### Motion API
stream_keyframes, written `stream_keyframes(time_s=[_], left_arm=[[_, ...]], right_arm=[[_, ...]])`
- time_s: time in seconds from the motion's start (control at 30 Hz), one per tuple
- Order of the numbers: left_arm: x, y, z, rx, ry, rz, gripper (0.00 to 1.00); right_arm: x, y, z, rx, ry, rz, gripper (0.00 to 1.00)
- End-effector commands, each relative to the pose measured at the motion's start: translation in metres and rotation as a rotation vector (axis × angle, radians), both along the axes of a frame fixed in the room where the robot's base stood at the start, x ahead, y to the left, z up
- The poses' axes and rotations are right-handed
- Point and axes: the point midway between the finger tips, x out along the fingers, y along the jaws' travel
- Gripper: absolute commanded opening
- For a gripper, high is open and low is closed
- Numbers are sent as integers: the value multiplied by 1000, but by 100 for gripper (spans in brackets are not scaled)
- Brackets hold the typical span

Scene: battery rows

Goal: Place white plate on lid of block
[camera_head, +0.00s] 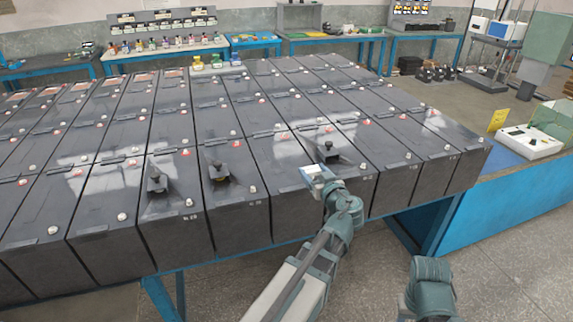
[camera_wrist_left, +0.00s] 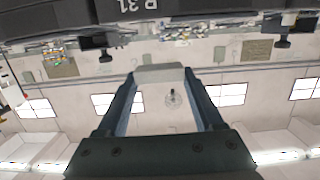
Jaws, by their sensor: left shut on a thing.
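My left gripper (camera_head: 322,180) is above the front edge of the block rows. It is shut on the white plate (camera_head: 312,170), a small pale piece at its tip. In the left wrist view the plate (camera_wrist_left: 160,73) lies across the two fingertips of the gripper (camera_wrist_left: 160,88). The dark grey blocks (camera_head: 235,215) stand in tight rows with flat lids. A block (camera_wrist_left: 180,10) with white lettering on its face shows at the top of the wrist view. The plate appears held apart from the lids, though the exact gap is unclear. My right gripper is out of view.
A blue bench (camera_head: 500,205) with a white device (camera_head: 529,141) is at right. Open floor lies in front.

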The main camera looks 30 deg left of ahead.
Motion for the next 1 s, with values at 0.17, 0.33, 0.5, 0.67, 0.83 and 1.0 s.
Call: stream_keyframes(time_s=[0.17,0.33,0.5,0.67,0.83,1.0], left_arm=[[20,46,-6,-1,0,6,16],[34,80,-9,0,1,5,16],[41,97,-10,-1,0,2,16],[41,100,-10,-1,1,1,16],[44,106,-11,0,1,3,16],[46,113,-30,0,0,1,16]], right_arm=[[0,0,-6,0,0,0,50],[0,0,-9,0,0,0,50],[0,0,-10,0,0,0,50],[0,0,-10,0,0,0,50],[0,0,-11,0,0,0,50],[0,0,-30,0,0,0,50]])
